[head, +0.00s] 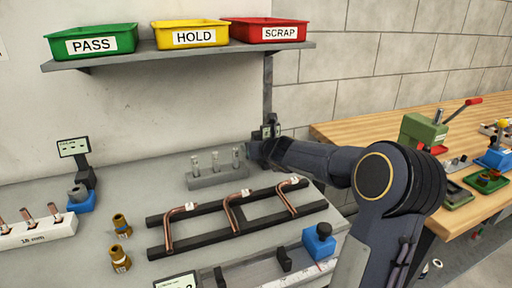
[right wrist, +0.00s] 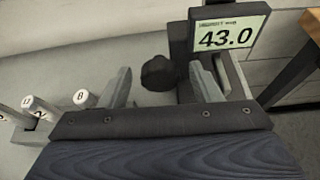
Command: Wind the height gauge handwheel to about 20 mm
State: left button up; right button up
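The height gauge display (right wrist: 228,38) reads 43.0 in the right wrist view. Its dark round handwheel (right wrist: 158,73) sits just left of the gauge's dark post, between and slightly beyond my right fingertips. My right gripper (right wrist: 162,88) is open, with one finger on each side of the handwheel; I cannot tell whether either touches it. In the head view my right arm reaches left over the grey bench, and my right gripper (head: 262,150) is small and dark beside the gauge, which is mostly hidden there. My left gripper is not in view.
A block of pins (head: 217,178) stands close left of my right gripper. Bent copper tubes (head: 233,212) lie on a dark rack (head: 160,250) in front. A shelf (head: 120,60) with PASS, HOLD and SCRAP bins is above. A wooden bench (head: 370,128) stands at right.

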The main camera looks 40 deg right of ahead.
jog(key=c, duration=0.9)
jog(key=shift+o, duration=0.2)
jog(key=shift+w+a+f+n+h+b, duration=0.15)
jog(key=shift+n+h+b, duration=0.55)
jog(key=shift+b, duration=0.95)
jog(key=n+b, duration=0.1)
jog(key=n+h+b, duration=0.1)
jog(key=shift+a+n+b, duration=0.2)
jog(key=shift+n+b, duration=0.15)
jog(key=shift+n, duration=0.05)
jog(key=n+h+b, duration=0.2)
jog(key=n, duration=0.1)
jog(key=n+h+b, duration=0.1)
jog(key=shift+a+f+n, duration=0.15)
jog(key=shift+f+n, duration=0.1)
jog(key=shift+n, duration=0.05)
jog(key=shift+f+n+t+h+b, duration=0.1)
jog(key=shift+n+t+h+b, duration=0.2)
jog(key=shift+n+h+b, duration=1.1)
jog(key=shift+n+y, duration=0.5)
jog(key=o, duration=1)
